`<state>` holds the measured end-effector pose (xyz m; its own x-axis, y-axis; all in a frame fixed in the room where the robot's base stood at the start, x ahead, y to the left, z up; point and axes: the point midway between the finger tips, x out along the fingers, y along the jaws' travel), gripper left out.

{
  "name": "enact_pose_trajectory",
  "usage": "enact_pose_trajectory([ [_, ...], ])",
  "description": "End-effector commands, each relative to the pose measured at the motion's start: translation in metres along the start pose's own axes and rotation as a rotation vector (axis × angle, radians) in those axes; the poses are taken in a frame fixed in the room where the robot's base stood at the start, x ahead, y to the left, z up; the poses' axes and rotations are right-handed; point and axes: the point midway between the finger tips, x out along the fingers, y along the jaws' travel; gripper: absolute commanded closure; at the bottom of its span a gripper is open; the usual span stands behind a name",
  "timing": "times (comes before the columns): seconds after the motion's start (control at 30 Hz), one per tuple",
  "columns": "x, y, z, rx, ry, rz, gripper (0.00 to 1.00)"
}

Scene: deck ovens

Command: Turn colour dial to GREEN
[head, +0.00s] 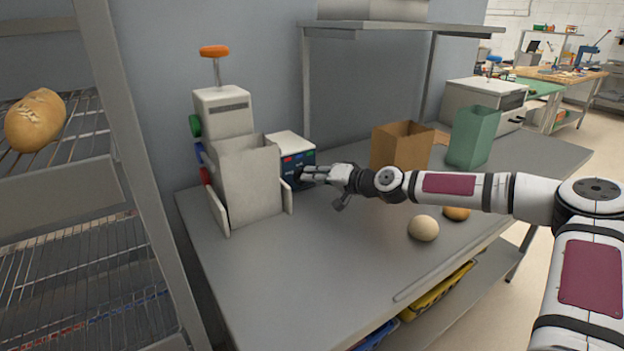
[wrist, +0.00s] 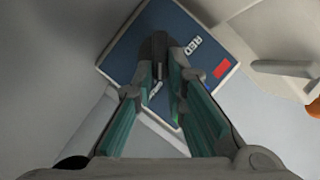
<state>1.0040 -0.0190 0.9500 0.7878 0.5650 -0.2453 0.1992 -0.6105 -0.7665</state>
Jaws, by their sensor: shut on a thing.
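A small white box (head: 290,143) with a dark blue dial panel (head: 297,160) stands on the grey counter. Small coloured patches show on the panel. My gripper (head: 304,174) reaches it from the right, with its fingertips at the panel face. In the wrist view the blue panel (wrist: 131,53) appears tilted, with a "RED" label (wrist: 193,46) and a red patch (wrist: 221,68). My gripper (wrist: 161,78) is shut on the dark colour dial (wrist: 158,46). Another white label is partly hidden between the fingers. I cannot read the dial's setting.
A grey machine (head: 225,115) with an orange-topped lever stands just left of the panel. A brown bag (head: 400,148) and a green bag (head: 474,138) stand behind my arm. Pale dough (head: 423,228) lies in front of it. The front left counter is clear.

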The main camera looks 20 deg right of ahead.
Motion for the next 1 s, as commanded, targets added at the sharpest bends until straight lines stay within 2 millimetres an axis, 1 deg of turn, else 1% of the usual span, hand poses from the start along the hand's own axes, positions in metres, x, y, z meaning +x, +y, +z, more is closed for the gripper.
enact_pose_trajectory([
  [0.1, 0.0003, 0.003, -0.0009, 0.046, 0.004, -0.018, 1.0],
  [0.3, 0.0002, 0.0028, -0.0012, 0.084, 0.004, -0.034, 1.0],
  [0.77, 0.0, 0.003, -0.0011, 0.096, 0.003, -0.038, 1.0],
  [0.8, 0.0, 0.003, -0.001, 0.096, 0.003, -0.038, 0.81],
  [0.87, 0.0, 0.003, -0.0009, 0.096, 0.003, -0.038, 0.68],
  [1.0, 0.0001, 0.0027, -0.0005, 0.095, 0.002, -0.038, 0.68],
])
